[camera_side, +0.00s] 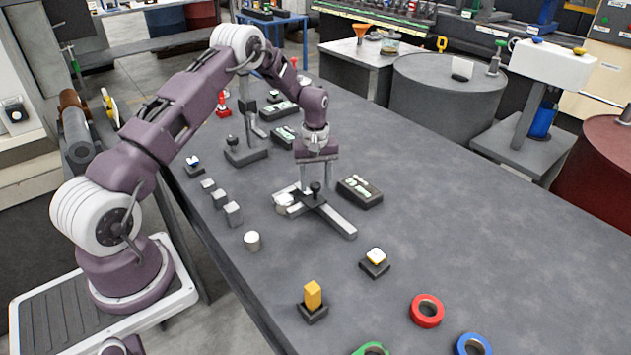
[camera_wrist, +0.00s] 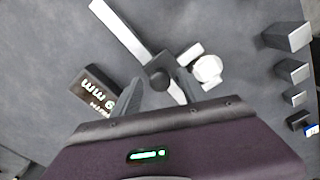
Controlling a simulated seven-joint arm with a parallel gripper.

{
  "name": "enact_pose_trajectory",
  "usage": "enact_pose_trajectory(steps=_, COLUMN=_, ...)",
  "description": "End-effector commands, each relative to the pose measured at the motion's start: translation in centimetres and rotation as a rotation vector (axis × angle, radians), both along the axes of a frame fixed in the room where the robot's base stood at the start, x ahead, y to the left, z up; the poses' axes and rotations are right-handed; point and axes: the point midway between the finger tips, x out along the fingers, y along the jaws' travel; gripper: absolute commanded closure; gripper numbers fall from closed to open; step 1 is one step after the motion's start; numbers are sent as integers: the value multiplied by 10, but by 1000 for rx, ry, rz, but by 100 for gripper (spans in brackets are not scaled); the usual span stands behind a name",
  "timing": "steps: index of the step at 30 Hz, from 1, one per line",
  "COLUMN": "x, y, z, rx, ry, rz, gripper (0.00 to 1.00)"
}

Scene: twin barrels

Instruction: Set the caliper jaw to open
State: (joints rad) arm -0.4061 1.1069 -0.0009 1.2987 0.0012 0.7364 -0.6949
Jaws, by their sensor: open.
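The caliper (camera_side: 340,222) lies on the grey bench, its metal beam running toward the lower right in the side view. A dark slider with a black knob (camera_side: 315,187) sits on the beam. A white round piece (camera_side: 284,200) is by the jaws at the left end; it also shows in the wrist view (camera_wrist: 208,68). My gripper (camera_side: 316,182) is above the caliper, pointing down, open. In the wrist view its fingers (camera_wrist: 158,82) are on either side of the knob (camera_wrist: 157,74); I cannot tell whether they touch it. The exact jaw gap is unclear.
A dark readout box (camera_side: 360,191) lies close right of the caliper. A white cylinder (camera_side: 252,240) and several grey blocks (camera_side: 233,213) stand to the left. A dark stand (camera_side: 246,152) is behind. A yellow block (camera_side: 312,295) and red ring (camera_side: 427,310) are in front. The bench's right is clear.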

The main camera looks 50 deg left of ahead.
Motion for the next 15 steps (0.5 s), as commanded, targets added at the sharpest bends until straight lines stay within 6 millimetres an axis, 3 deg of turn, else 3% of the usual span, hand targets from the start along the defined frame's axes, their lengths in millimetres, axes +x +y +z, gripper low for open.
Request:
enact_pose_trajectory(steps=6, x=0, y=0, z=0, rx=0, ry=0, rz=-1, gripper=51)
enact_pose_trajectory(steps=13, x=0, y=0, z=0, rx=0, ry=0, rz=-1, gripper=97)
enact_pose_trajectory(steps=15, x=0, y=0, z=0, rx=0, ry=0, rz=-1, gripper=100)
